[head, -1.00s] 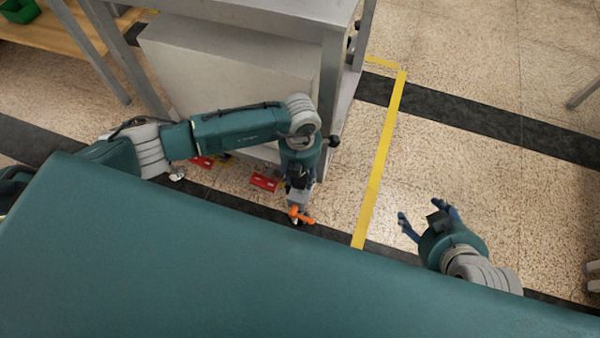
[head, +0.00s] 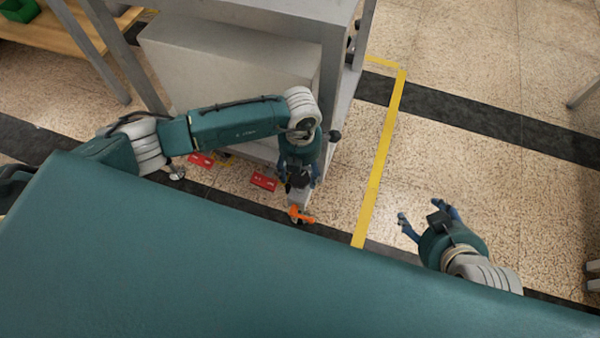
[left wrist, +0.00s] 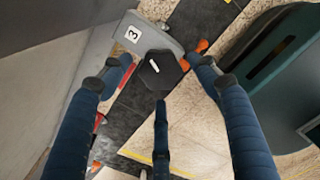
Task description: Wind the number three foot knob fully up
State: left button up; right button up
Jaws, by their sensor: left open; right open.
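The number three foot knob (left wrist: 160,70) is black with a white line on top, in the left wrist view. It sits on a grey foot bracket (left wrist: 155,38) with a "3" label (left wrist: 133,34). My left gripper (left wrist: 156,62) is open around the knob, its fingers spread with visible gaps at both sides. In the head view my left gripper (head: 299,178) points down over the grey bracket (head: 298,198), beside the cabinet leg. My right gripper (head: 428,218) is open and empty above the floor at the right.
An orange lever (head: 301,215) sticks out at the bracket's near end. Red tags (head: 263,181) show along the cabinet's base. The grey cabinet (head: 230,65) stands close behind my left arm. A yellow floor line (head: 380,160) runs between my grippers; the floor there is clear.

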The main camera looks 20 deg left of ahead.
pick_arm(q)
notch_tip(320, 180, up, 10)
jog(key=shift+r, duration=0.2)
